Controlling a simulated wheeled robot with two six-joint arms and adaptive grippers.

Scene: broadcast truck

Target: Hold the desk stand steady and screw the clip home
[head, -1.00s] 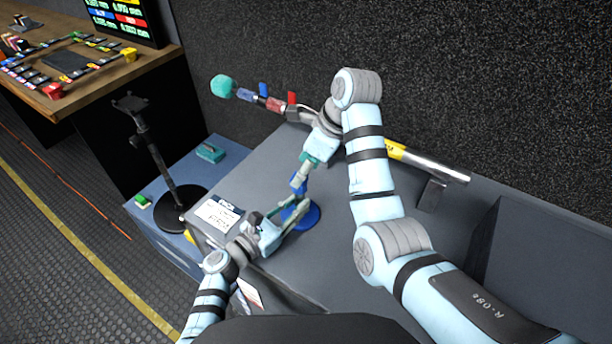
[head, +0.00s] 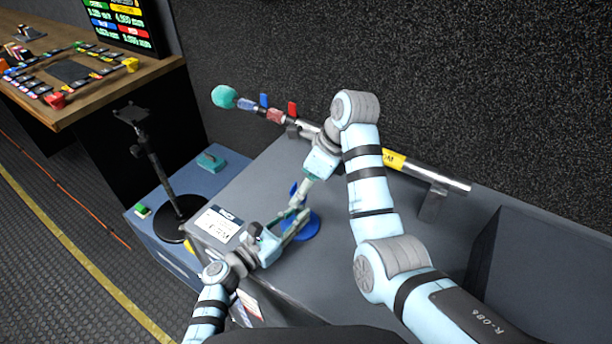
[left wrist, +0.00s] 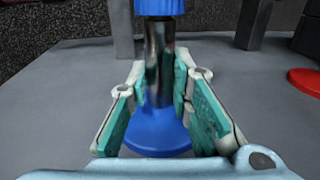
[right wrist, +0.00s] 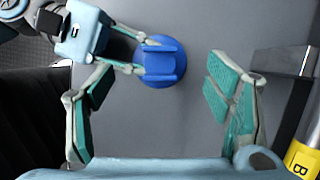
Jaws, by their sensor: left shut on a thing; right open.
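The desk stand has a round blue base (head: 308,229), which also shows in the left wrist view (left wrist: 158,133), and a shiny metal stem (left wrist: 158,65). It stands upright on the grey top. The blue clip (right wrist: 160,62) is on top of the stem; only its lower part shows in the left wrist view (left wrist: 160,7). My left gripper (left wrist: 155,88) is shut on the stem, just above the base. My right gripper (right wrist: 155,88) is open above the stand, with its fingers apart on either side of the clip. How far the clip is screwed on cannot be seen.
A silver pole with a yellow band (head: 394,160) lies in holders behind the stand, with a teal ball (head: 224,96) at its left end. A printed card (head: 218,224) lies left of the stand. A black stand (head: 155,165) rises farther left.

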